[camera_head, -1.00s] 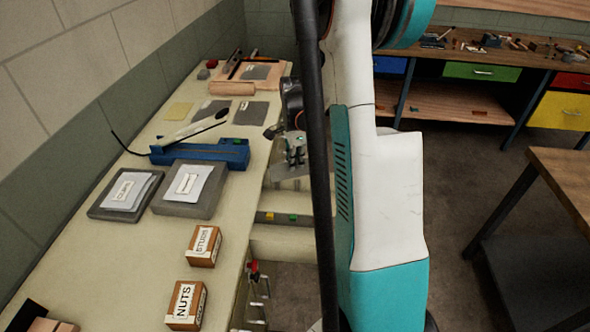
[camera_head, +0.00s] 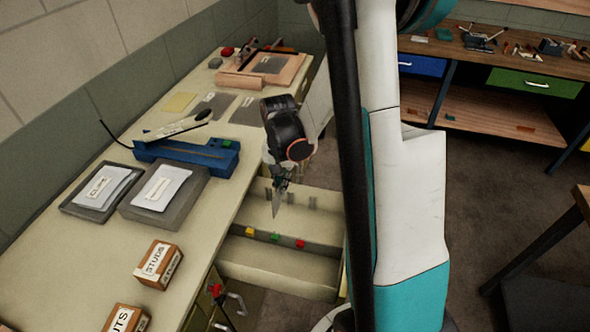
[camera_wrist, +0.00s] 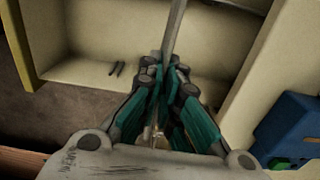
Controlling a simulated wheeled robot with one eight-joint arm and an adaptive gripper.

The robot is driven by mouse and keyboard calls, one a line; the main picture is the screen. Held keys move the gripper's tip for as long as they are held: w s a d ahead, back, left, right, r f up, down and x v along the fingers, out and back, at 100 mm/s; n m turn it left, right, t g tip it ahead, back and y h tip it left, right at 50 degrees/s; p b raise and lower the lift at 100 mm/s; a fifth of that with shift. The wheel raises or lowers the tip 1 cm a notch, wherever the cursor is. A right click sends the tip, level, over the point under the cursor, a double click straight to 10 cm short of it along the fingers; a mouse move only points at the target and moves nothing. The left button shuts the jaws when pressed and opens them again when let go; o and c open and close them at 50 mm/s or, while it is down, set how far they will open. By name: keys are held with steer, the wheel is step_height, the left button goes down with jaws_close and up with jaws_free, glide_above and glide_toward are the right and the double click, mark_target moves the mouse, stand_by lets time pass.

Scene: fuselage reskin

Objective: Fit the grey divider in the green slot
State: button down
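My gripper (camera_head: 281,176) hangs above the open drawer, pointing down. It is shut on the grey divider (camera_head: 277,204), a thin plate seen nearly edge-on. In the wrist view the divider (camera_wrist: 174,28) sticks out beyond the fingertips of my gripper (camera_wrist: 163,68). The green mark (camera_head: 275,237) is on the drawer's crosswise wall, between a yellow mark (camera_head: 250,232) and a red mark (camera_head: 300,243). The divider appears above and apart from that wall in the head view. Small dark slot posts (camera_wrist: 116,69) show inside the drawer in the wrist view. The green mark is not visible there.
The bench top (camera_head: 95,255) lies left of the drawer (camera_head: 275,270). It carries a blue tool (camera_head: 190,153), two grey bins (camera_head: 165,195) and a studs box (camera_head: 158,264).

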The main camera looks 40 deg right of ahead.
steer(key=shift+s+f, duration=0.1)
stand_by(0.5)
steer(key=shift+f+b, duration=2.65)
steer(key=shift+f, duration=0.25)
steer(key=shift+b, duration=0.35)
steer(key=shift+f+b, duration=2.85)
steer(key=shift+f, duration=1)
steer(key=c, duration=1.7)
jaws_free()
steer(key=shift+r, duration=0.1)
